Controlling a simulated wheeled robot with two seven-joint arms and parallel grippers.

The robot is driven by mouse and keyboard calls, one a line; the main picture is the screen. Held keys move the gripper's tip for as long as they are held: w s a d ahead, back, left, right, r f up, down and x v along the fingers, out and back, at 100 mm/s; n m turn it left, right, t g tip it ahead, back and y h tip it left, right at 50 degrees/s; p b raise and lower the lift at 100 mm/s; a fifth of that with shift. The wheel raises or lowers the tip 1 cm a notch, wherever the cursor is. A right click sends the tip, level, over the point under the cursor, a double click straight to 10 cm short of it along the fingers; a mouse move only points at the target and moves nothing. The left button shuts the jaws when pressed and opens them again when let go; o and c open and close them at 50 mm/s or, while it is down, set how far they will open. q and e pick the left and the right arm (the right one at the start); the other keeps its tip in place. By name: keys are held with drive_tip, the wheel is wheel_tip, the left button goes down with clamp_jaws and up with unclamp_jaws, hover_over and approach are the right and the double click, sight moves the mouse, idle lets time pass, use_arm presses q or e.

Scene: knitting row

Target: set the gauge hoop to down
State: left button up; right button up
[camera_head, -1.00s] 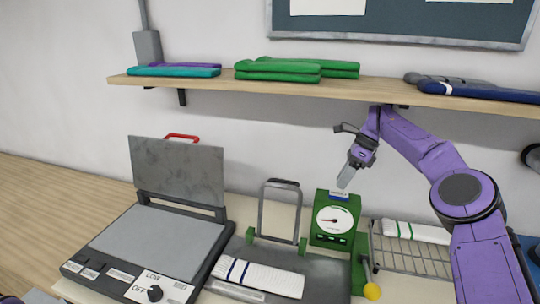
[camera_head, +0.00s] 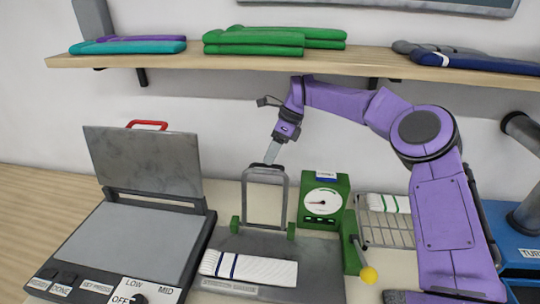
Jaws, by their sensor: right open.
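The gauge hoop (camera_head: 246,204) is a grey metal frame with a dark bar at its top. It stands upright between two green hinge blocks at the back of a dark grey plate (camera_head: 318,257). A green gauge box with a round white dial (camera_head: 323,202) stands to its right. My right gripper (camera_head: 271,153) reaches down from above, with its tip just above or behind the hoop's top bar. It is open; I cannot tell whether it touches the hoop. My left gripper is out of view.
A folded white knit with dark stripes (camera_head: 248,267) lies on the plate before the hoop. A press with its lid raised (camera_head: 145,165) stands at left. A yellow-knobbed lever (camera_head: 368,274) and a wire rack (camera_head: 388,232) are at right. A shelf (camera_head: 300,65) with folded knits hangs above.

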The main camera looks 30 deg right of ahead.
drive_tip(key=shift+s+a+f, duration=0.15)
drive_tip(key=shift+s+f, duration=0.2)
drive_tip(key=shift+f, duration=0.35)
drive_tip(key=shift+w+a+f, duration=0.1)
drive_tip(key=shift+w, duration=0.1)
clamp_jaws()
